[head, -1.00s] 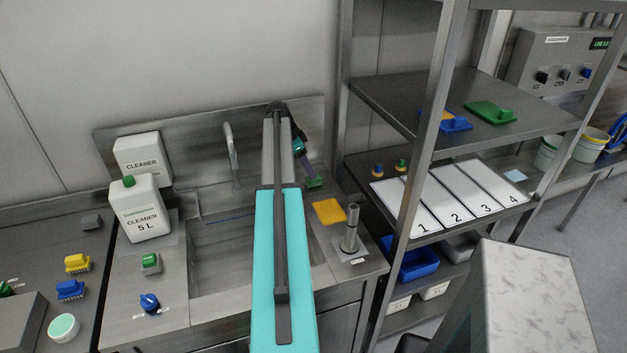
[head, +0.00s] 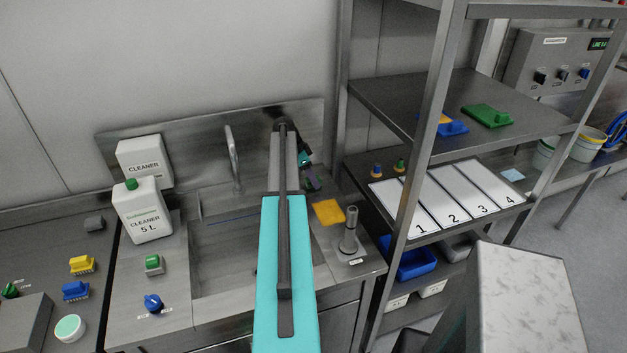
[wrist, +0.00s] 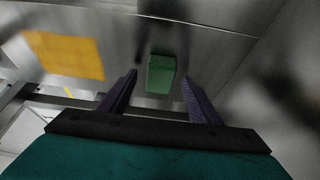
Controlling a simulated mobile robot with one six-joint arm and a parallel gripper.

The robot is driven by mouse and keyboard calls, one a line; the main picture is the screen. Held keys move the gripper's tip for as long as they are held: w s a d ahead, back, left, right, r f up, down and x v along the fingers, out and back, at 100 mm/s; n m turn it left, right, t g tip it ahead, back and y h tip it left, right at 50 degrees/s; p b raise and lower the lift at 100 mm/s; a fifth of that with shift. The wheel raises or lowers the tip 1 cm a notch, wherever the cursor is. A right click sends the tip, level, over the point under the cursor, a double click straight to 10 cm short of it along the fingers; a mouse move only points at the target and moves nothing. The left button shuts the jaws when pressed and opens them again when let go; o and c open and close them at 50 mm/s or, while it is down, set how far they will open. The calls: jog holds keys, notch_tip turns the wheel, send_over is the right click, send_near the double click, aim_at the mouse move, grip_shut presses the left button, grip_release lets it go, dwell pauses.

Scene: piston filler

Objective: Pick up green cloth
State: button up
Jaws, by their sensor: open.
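The green cloth (wrist: 161,73) shows in the wrist view as a small folded green block on the steel counter. It lies ahead of my gripper (wrist: 159,78), between the lines of its two purple fingers. The fingers are apart, with nothing held between them. I cannot tell how high the fingertips are above the counter. In the head view my gripper (head: 311,178) is behind the sink, at its right rear, and mostly hides the green cloth.
An orange cloth (head: 328,212) lies on the counter nearby, left of the green one in the wrist view (wrist: 65,55). A steel upright cylinder (head: 349,235) stands in front. The tap (head: 233,158) is to the left, the shelf rack (head: 420,130) to the right.

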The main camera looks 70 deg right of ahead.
jog(key=shift+c, duration=0.5)
jog(key=c, duration=1)
jog(key=shift+r, duration=0.1)
jog(key=shift+r+b, duration=1.75)
jog(key=shift+r, duration=3.2)
